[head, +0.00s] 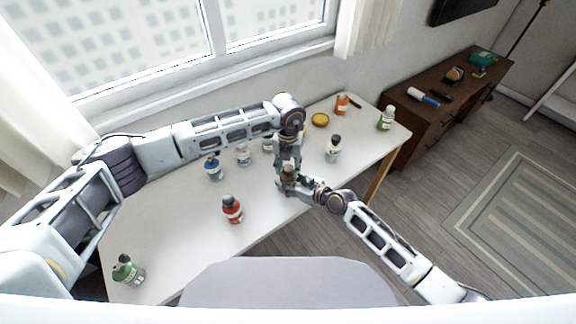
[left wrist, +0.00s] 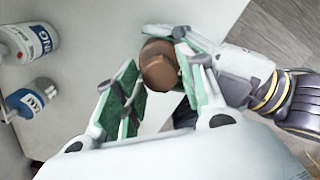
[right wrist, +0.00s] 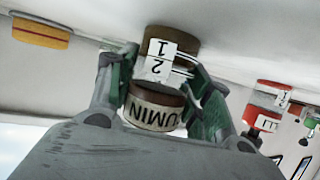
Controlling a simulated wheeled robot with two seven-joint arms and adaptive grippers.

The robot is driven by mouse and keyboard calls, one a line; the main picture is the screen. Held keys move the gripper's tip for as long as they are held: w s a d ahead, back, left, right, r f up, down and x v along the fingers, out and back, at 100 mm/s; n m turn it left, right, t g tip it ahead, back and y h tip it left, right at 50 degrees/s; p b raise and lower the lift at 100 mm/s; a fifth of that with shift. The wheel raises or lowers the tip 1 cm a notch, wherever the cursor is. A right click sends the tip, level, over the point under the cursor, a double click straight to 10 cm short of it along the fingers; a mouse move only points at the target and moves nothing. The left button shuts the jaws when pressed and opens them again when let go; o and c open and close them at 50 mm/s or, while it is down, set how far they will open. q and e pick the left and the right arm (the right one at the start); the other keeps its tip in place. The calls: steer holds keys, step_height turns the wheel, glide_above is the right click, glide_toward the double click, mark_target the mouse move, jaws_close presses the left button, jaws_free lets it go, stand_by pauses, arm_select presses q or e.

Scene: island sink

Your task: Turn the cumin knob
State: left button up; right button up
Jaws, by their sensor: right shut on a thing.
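The cumin container (right wrist: 155,108) is a short cylinder with brown ends and a white middle. It has a "CUMIN" label, upside down in the right wrist view, and a tag with "1" and "2". My right gripper (right wrist: 160,85) is shut on it from the side, at the table's front edge. Its brown round top (left wrist: 160,65) shows from above in the left wrist view. My left gripper (left wrist: 160,95) is open above it, pointing down, its fingers apart with the top seen between and beyond them. In the head view the two grippers largely hide the container.
The white table (head: 180,235) holds a red bottle (head: 232,209), a green bottle (head: 127,270), a blue-labelled bottle (head: 214,168), a dark-capped white bottle (head: 333,149), a yellow round item (head: 320,120) and an orange bottle (head: 342,104).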

arm_select(q)
steer(key=c, duration=0.6)
steer(key=shift+o, duration=0.2)
steer(key=shift+m, duration=0.3)
steer(key=shift+m, duration=2.5)
steer(key=o, duration=1.1)
steer(key=shift+c, duration=0.2)
steer(key=shift+r, duration=0.1)
